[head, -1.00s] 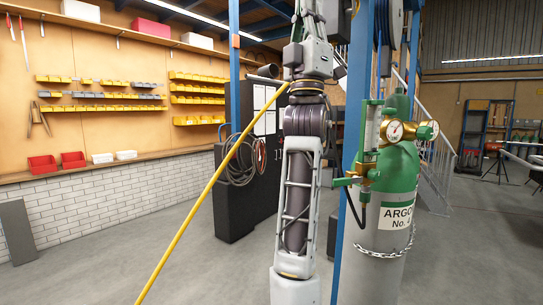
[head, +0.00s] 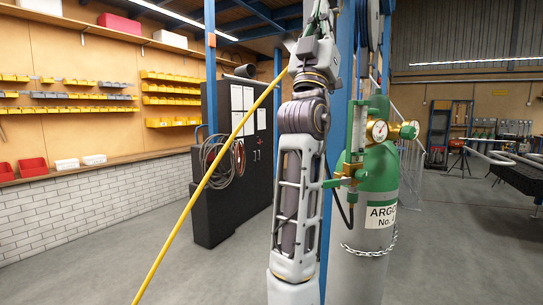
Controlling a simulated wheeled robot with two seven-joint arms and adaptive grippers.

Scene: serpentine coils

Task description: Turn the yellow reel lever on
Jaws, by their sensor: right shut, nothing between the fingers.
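My right arm rises through the middle of the head view. My right gripper (head: 323,14) is at its top, near the upper edge of the picture, shut with nothing between its fingers. It is in front of or beside a blue post; the depth between them is hard to tell. I cannot make out the yellow reel lever; it may be hidden or above the picture. A yellow hose (head: 215,176) slants from the lower left up to my wrist, where its upper end goes out of sight. Dark looped lines (head: 373,28) hang by the post just right of the gripper. My left gripper is not in view.
A green-topped argon cylinder (head: 361,262) with gauges (head: 378,131) and a chain stands close to the right of my arm. A dark cabinet (head: 211,190) with coiled cables stands behind at left. Open floor (head: 110,265) lies to the left.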

